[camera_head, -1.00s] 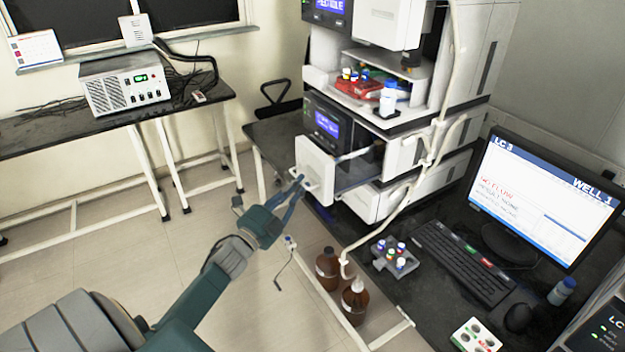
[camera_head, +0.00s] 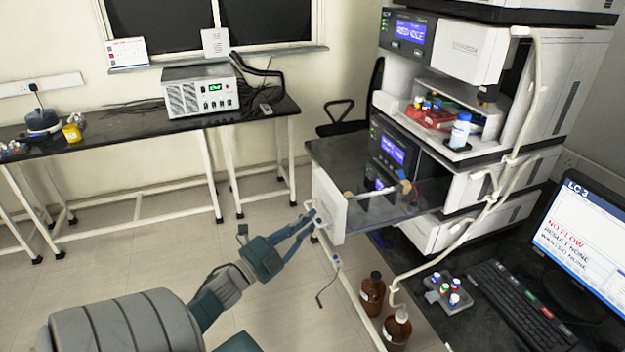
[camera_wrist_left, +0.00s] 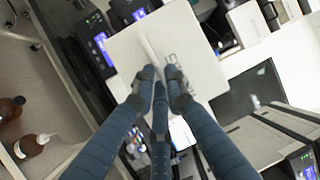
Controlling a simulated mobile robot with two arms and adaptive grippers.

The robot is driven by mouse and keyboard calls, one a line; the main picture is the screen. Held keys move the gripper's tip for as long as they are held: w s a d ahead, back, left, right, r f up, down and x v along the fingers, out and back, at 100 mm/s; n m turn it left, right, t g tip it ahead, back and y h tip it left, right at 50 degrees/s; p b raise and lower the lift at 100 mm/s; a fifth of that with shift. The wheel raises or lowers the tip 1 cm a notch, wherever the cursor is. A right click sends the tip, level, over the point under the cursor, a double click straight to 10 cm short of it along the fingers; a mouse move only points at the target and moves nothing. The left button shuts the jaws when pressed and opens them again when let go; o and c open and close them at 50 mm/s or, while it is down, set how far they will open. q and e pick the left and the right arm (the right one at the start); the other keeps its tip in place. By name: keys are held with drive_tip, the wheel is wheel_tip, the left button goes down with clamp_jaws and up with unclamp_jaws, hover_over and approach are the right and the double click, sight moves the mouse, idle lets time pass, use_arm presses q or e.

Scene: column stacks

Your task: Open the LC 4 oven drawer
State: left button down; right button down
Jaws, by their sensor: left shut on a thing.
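The oven drawer (camera_head: 331,208) is a white front panel with see-through sides, sticking well out of the middle module of the instrument stack. Small tan fittings (camera_head: 405,187) show at its inside. My left gripper (camera_head: 311,216) is at the front panel, shut on its handle. In the left wrist view, the panel (camera_wrist_left: 195,58) lies right in front of the fingers (camera_wrist_left: 159,76), which close around the narrow handle bar. My right gripper is not in view.
Two brown bottles (camera_head: 372,293) stand below the drawer. A monitor (camera_head: 580,245) and keyboard (camera_head: 520,305) are at right. Open floor lies left of the drawer.

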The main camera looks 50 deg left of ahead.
use_arm(q)
drive_tip(key=c, duration=1.7)
unclamp_jaws()
drive_tip(key=shift+w, duration=0.15)
drive_tip(key=shift+c, duration=0.2)
drive_tip(key=s+f, duration=0.2)
drive_tip(key=s, duration=1)
drive_tip(key=shift+w+d, duration=0.1)
